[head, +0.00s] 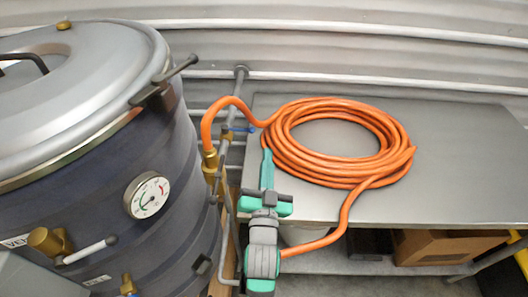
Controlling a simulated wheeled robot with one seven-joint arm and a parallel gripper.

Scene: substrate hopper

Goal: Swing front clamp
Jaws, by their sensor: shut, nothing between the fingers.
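A dark clamp (152,95) sits at the right rim of the vessel's grey lid (85,85). Its bar slants up and right to a dark knob, out past the rim. No other lid clamp shows; I cannot tell whether this is the front one. My gripper (267,156), teal and grey, reaches up from the bottom middle. Its fingers are together, with nothing held. It is right of and below the clamp in the picture, apart from it, with the vessel to its left and the table behind it.
The dark vessel (75,200) carries a dial gauge (147,195) and a brass valve (48,240) with a lever. Grey pipes and a brass hose fitting (210,165) stand between vessel and gripper. A coiled orange hose (285,150) lies on the metal table (450,150); cardboard (440,245) is below.

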